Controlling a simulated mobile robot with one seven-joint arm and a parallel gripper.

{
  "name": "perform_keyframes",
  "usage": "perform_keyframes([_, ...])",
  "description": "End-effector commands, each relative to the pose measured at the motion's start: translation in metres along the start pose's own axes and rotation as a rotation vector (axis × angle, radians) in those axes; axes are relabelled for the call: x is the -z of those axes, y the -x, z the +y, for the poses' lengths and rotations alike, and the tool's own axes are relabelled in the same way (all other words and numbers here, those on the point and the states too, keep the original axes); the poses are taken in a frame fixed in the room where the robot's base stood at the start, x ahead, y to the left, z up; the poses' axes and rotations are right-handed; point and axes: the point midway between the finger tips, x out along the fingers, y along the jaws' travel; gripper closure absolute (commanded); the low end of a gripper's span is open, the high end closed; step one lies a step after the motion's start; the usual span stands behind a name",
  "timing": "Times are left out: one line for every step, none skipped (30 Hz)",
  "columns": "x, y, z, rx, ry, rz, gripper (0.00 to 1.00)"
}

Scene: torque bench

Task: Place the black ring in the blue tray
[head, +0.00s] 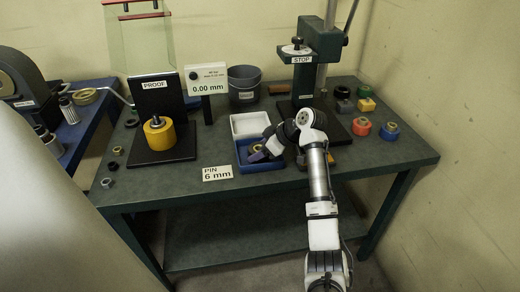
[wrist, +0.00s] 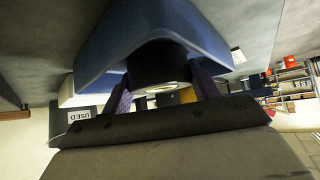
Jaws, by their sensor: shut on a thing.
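The blue tray (head: 264,168) sits near the front of the bench, in front of a white tray. Its blue wall also fills the upper part of the wrist view (wrist: 125,30). My gripper (head: 258,155) is low at the tray, its fingers over or inside it. In the wrist view my gripper (wrist: 163,82) is shut on the black ring (wrist: 155,62), which sits between the two fingers close to the tray. A pale opening shows in the ring. Whether the ring touches the tray floor is hidden. A small yellowish thing shows beside the fingers in the head view.
The white tray (head: 249,122) stands just behind. A grey bin (wrist: 70,127) labelled USED shows in the wrist view. The PROOF stand (head: 152,95) with a yellow cylinder (head: 159,134) is left. The STOP press (head: 318,45) and several coloured rings are right. A PIN 6 mm card (head: 217,173) lies in front.

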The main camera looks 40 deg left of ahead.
Motion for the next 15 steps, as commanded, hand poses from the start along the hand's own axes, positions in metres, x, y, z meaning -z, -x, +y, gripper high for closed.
perform_keyframes([0.0001,0.0000,0.0003,-0.002,0.001,0.003,0.92])
perform_keyframes([-0.0006,-0.0007,0.0003,-0.002,0.001,0.003,0.92])
perform_keyframes([-0.0023,-0.0023,0.0000,0.000,0.000,0.000,0.38])
perform_keyframes([-0.0019,-0.0019,0.0000,0.000,0.000,0.000,0.34])
perform_keyframes([-0.0019,-0.0019,0.0000,0.000,0.000,0.000,0.30])
perform_keyframes([-0.0019,-0.0019,0.0000,0.000,0.000,0.000,0.25])
perform_keyframes([-0.0019,-0.0019,0.0000,0.000,0.000,0.000,0.21])
perform_keyframes([-0.0019,-0.0019,0.0000,0.000,-0.001,0.000,0.18])
perform_keyframes([-0.0018,-0.0018,0.0000,0.000,-0.001,0.000,0.18])
perform_keyframes([-0.0018,-0.0018,0.0000,0.000,-0.001,0.000,0.18])
perform_keyframes([-0.0018,-0.0018,0.0000,0.000,-0.001,0.000,0.18])
perform_keyframes([-0.0018,-0.0017,0.0000,0.000,-0.001,0.000,0.18])
perform_keyframes([-0.0018,-0.0017,0.0000,0.000,-0.001,0.000,0.18])
perform_keyframes([-0.0016,-0.0016,0.0000,0.000,-0.001,0.000,0.18])
perform_keyframes([-0.0009,-0.0009,0.0000,0.000,0.000,0.000,0.18])
